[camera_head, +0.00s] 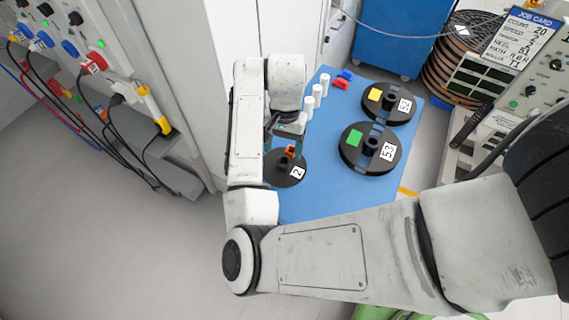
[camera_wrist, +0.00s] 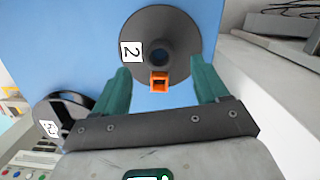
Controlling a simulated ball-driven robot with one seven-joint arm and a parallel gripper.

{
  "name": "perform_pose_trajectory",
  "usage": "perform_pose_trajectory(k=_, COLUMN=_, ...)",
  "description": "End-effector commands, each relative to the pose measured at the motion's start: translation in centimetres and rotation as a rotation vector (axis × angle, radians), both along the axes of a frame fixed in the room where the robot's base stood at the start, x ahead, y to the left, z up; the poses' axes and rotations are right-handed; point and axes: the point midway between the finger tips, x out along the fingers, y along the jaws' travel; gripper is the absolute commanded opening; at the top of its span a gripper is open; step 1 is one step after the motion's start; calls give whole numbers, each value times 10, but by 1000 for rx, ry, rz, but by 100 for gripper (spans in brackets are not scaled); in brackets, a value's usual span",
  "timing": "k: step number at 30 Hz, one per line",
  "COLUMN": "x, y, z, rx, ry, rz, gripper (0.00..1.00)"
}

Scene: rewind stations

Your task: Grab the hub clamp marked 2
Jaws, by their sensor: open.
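The hub clamp marked 2 (camera_head: 285,172) is a dark disc with a raised hub and a white "2" label, lying on the blue table (camera_head: 310,200) near its left edge. In the wrist view the disc (camera_wrist: 180,28) is ahead of my fingers, with an orange block (camera_wrist: 159,82) at its near rim. My gripper (camera_wrist: 160,85) is open and empty, its green fingers on either side of the orange block without visible contact. In the head view my gripper (camera_head: 288,130) is partly hidden by my arm, just above the disc.
White cylinders (camera_head: 317,95) and small red and blue blocks stand behind. A panel with cables (camera_head: 95,65) is at left.

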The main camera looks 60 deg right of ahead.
Motion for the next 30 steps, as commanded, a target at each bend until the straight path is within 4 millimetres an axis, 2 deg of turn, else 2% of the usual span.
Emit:
perform_pose_trajectory(k=9, x=-2, y=2, z=-41, rx=1, ry=3, rz=2, gripper=74)
perform_pose_trajectory(k=13, x=-2, y=3, z=-48, rx=1, ry=2, rz=2, gripper=74)
perform_pose_trajectory(k=19, x=-2, y=3, z=-48, rx=0, ry=1, rz=1, gripper=74)
perform_pose_trajectory(k=30, x=-2, y=3, z=-48, rx=0, ry=1, rz=1, gripper=38)
